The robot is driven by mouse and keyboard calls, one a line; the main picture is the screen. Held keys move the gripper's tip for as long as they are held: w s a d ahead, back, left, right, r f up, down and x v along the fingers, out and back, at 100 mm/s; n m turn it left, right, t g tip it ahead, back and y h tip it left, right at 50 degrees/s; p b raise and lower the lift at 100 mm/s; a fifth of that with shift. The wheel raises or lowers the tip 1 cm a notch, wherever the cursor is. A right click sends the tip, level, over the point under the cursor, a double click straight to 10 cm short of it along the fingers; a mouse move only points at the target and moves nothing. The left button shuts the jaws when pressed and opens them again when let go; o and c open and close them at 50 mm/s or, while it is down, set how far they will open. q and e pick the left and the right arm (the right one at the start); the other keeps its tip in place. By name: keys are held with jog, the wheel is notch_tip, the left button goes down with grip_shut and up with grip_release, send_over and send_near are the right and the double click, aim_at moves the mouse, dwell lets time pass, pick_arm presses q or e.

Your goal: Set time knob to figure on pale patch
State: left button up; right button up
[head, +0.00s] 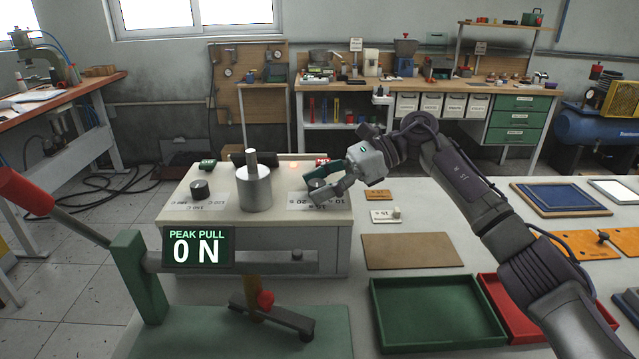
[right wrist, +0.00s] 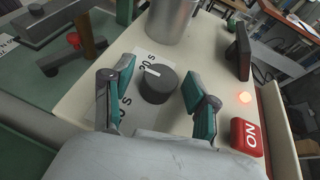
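The time knob (right wrist: 158,86) is a dark round knob on the cream machine (head: 330,225). In the right wrist view its white mark lies on the side facing the printed "20 s" (right wrist: 147,60). Another figure lies nearer the camera, partly hidden by a finger. My right gripper (right wrist: 162,95) is open, one teal-padded finger on each side of the knob with visible gaps. In the head view my right gripper (head: 338,182) partly covers the knob. A pale patch (head: 384,215) on the table bears a small figure, seemingly "15 s". My left gripper is out of view.
A metal cylinder (head: 255,188) and another dark knob (head: 200,190) stand on the machine. A red ON button (right wrist: 246,137) and lit orange lamp (right wrist: 245,97) are near the right finger. An orange patch (head: 378,195) and green tray (head: 435,312) lie on the table.

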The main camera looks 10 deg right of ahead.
jog(key=shift+d+r, duration=0.1)
jog(key=v, duration=1.2)
